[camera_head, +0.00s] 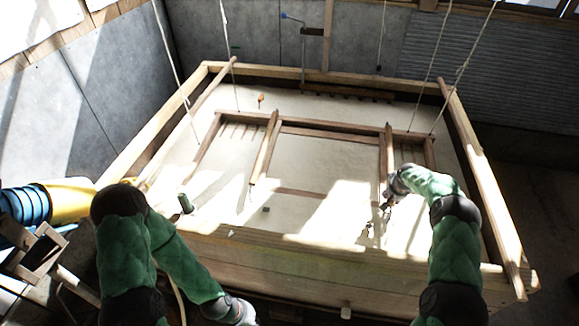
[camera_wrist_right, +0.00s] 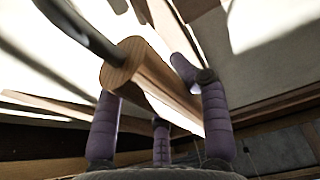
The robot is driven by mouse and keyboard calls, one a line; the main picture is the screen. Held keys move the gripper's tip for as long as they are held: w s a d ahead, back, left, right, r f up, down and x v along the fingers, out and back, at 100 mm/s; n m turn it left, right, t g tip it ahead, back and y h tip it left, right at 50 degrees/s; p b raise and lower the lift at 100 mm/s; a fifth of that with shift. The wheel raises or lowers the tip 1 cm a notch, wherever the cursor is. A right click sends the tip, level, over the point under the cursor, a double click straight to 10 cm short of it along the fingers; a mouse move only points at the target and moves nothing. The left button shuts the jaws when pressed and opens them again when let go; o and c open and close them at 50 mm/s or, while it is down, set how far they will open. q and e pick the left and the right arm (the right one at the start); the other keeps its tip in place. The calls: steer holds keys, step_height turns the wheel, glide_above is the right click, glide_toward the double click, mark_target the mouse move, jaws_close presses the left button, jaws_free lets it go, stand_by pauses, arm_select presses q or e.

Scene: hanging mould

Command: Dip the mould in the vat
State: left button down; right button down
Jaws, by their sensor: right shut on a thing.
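The vat (camera_head: 300,250) is a large wooden box filled with pale liquid, in the middle of the head view. The mould (camera_head: 330,132) is a brown wooden frame with crossbars. It lies level at the pale surface; I cannot tell how deep it sits. Its left handle bar (camera_head: 262,160) is free. My right gripper (camera_head: 386,200) is at the near end of its right handle bar (camera_head: 387,150). In the right wrist view purple fingers (camera_wrist_right: 160,105) close around a round wooden handle (camera_wrist_right: 135,68). My left arm's wrist is at the bottom edge; its fingers are out of frame.
Ropes (camera_head: 466,70) come down from above on both sides. Long wooden poles (camera_head: 480,170) lie along the vat's sides. A dark green object (camera_head: 185,203) is near the vat's front left. A yellow and blue thing (camera_head: 65,200) stands left of the vat. Walls close the back.

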steer(key=shift+s+a+f, duration=0.15)
steer(key=shift+f, duration=0.05)
